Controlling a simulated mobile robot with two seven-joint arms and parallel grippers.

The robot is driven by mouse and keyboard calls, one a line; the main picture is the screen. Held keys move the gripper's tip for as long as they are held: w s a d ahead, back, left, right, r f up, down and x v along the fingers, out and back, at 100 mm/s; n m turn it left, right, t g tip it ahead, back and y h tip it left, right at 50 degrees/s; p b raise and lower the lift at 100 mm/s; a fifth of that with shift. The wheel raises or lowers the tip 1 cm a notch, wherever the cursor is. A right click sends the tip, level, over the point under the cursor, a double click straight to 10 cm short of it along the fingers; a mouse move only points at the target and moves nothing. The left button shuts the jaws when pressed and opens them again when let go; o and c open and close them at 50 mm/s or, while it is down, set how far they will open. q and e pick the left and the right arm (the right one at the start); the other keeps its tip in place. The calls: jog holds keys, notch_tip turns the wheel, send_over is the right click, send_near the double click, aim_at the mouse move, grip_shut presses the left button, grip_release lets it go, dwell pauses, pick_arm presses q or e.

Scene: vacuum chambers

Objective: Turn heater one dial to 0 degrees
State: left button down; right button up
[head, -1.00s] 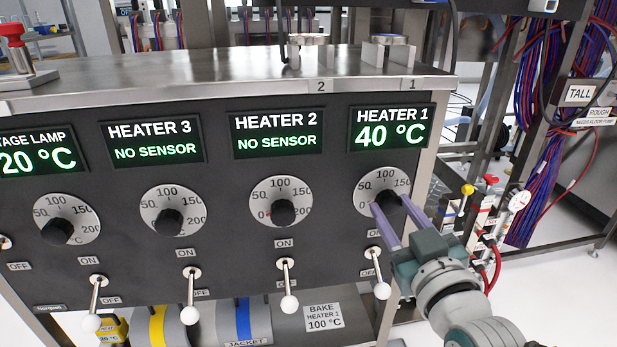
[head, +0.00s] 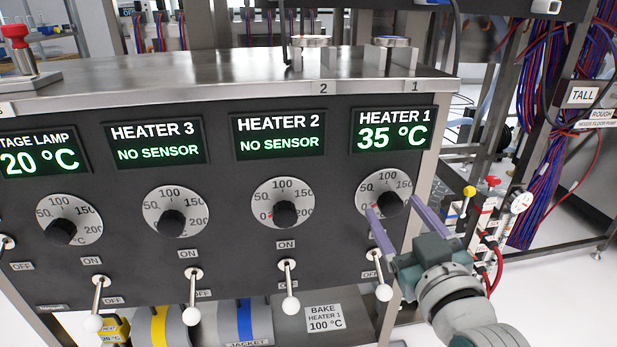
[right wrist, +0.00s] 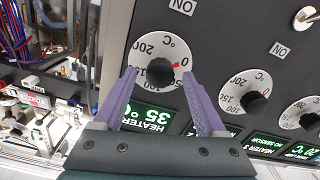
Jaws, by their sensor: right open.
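The heater 1 dial has a black knob (head: 390,205) on a round white scale at the right end of the dark panel. The display above it (head: 391,137) reads 35 °C. My right gripper (head: 392,206) is open, with its purple fingers on either side of the knob. In the right wrist view the fingers (right wrist: 160,82) stand apart around the knob (right wrist: 160,72), and its red pointer lies close to the 0 mark. I cannot tell whether either finger touches the knob. My left gripper is not in view.
A toggle switch (head: 382,291) hangs below the heater 1 dial. The heater 2 dial (head: 285,214) and heater 3 dial (head: 171,223) are to the left. Gauges and valves (head: 490,215) stand to the right, behind my gripper. A metal shelf (head: 200,80) tops the panel.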

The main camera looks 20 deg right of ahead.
jog(key=p+v, duration=0.2)
jog(key=v, duration=0.7)
jog(key=shift+s, duration=0.3)
notch_tip(320, 180, up, 15)
jog(key=a+n+g+y+p, duration=0.1)
jog(key=a+g+y+p, duration=0.4)
jog(key=p, duration=1.2)
jog(key=s+a+r+n+g+p, duration=0.1)
jog(key=s+r+g+p, duration=0.4)
jog(key=s+r+p, duration=0.4)
jog(key=s+a+r+g+p, duration=0.1)
jog(key=s+r+g+p, duration=0.45)
jog(key=r, duration=0.55)
notch_tip(320, 180, up, 36)
jog(key=s+t+p, duration=0.1)
jog(key=p, duration=3.5)
jog(key=shift+f+t, duration=0.2)
jog(key=shift+t, duration=0.15)
